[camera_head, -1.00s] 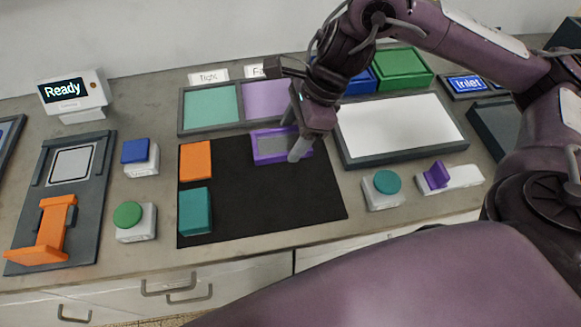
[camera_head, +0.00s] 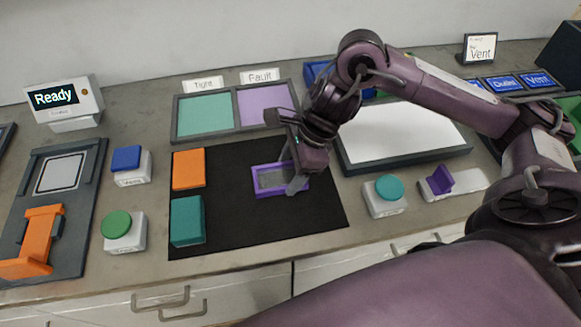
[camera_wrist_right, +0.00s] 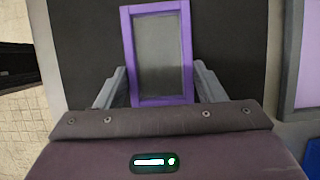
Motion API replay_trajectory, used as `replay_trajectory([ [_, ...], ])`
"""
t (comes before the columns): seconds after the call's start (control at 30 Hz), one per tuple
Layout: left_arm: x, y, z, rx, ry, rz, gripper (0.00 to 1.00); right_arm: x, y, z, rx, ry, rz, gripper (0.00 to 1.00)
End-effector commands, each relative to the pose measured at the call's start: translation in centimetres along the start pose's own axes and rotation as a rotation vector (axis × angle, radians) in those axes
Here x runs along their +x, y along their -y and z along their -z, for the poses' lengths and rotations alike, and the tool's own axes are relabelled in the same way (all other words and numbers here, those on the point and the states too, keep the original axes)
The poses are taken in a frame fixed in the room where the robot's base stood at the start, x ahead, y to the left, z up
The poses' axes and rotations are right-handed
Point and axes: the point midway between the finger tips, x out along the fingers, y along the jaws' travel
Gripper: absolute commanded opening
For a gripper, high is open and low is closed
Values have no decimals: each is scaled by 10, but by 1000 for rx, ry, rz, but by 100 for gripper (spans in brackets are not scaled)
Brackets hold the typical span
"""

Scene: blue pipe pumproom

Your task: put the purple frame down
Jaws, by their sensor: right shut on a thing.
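The purple frame (camera_head: 256,181), a rectangular rim around a grey panel, is over the middle of the black mat (camera_head: 235,230). My right gripper (camera_head: 291,172) is shut on it, with one finger at each side. In the right wrist view the purple frame (camera_wrist_right: 187,60) shows between the two grey fingers of my right gripper (camera_wrist_right: 160,88), above the dark mat. I cannot tell whether the frame touches the mat. My left gripper is not in view.
An orange block (camera_head: 188,169) and a teal block (camera_head: 187,221) are on the mat's left side. A tray with teal and lilac halves (camera_head: 205,113) stands behind. A teal-button box (camera_head: 385,191) and a purple switch (camera_head: 440,181) are to the right. The mat's front is clear.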

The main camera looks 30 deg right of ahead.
Motion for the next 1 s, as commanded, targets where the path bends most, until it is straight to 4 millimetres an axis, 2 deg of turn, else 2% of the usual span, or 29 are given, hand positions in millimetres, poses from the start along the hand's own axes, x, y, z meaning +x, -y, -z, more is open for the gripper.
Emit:
replay_trajectory([
  [0.07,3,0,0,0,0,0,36,3,0,1,0,0,0,39],
  [0.1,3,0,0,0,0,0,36,2,0,1,0,0,0,66],
  [0.27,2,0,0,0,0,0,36,2,0,1,0,0,0,85],
  [0.53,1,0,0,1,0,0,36,1,0,0,0,0,0,85],
  [0.67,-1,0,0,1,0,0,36,-8,1,0,-1,-1,4,85],
  [0.77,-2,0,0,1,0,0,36,-26,1,0,-1,-1,7,85],
  [1.0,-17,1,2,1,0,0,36,-81,1,-1,0,-1,6,85],
])
